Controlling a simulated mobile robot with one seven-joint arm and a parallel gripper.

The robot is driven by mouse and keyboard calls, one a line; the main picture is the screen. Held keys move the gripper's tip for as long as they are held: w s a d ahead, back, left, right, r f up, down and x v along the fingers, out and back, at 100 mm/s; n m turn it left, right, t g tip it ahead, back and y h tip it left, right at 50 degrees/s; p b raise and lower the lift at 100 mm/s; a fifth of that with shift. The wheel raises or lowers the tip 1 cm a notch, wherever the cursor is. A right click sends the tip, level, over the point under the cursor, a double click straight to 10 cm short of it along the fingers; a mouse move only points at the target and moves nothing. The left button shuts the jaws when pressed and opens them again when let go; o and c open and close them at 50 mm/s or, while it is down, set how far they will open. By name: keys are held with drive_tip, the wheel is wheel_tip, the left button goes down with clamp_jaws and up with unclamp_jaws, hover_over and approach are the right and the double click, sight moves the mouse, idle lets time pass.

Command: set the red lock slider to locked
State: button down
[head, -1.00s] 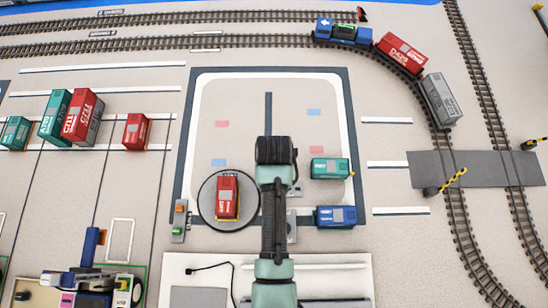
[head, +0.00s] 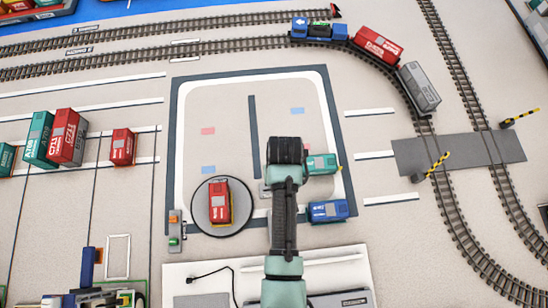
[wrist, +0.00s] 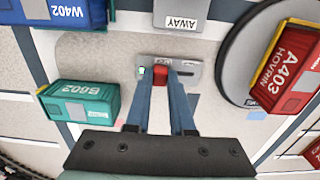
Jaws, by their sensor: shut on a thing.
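In the wrist view, the red lock slider (wrist: 160,71) is a small red block on a grey plate (wrist: 192,81). It sits left of the plate's middle, nearer the small marked label at the left end. My gripper (wrist: 160,77) is shut on the red slider, with one blue-grey finger on each side. The plate's markings are too small to read. In the head view my arm covers the slider and the fingertips.
A green B602 container (wrist: 82,102), a blue W402 container (wrist: 62,12) and a red A403 container (wrist: 284,68) on a round turntable (wrist: 228,62) surround the plate. An "AWAY" plate (wrist: 181,14) lies beyond it. Tracks and a train (head: 375,45) are farther off.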

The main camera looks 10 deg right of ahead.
drive_tip(key=c, duration=0.8)
unclamp_jaws()
drive_tip(key=shift+d, duration=0.2)
drive_tip(key=shift+o, duration=0.2)
wheel_tip(320, 180, up, 13)
drive_tip(key=shift+p, duration=0.3)
drive_tip(key=shift+w, duration=0.1)
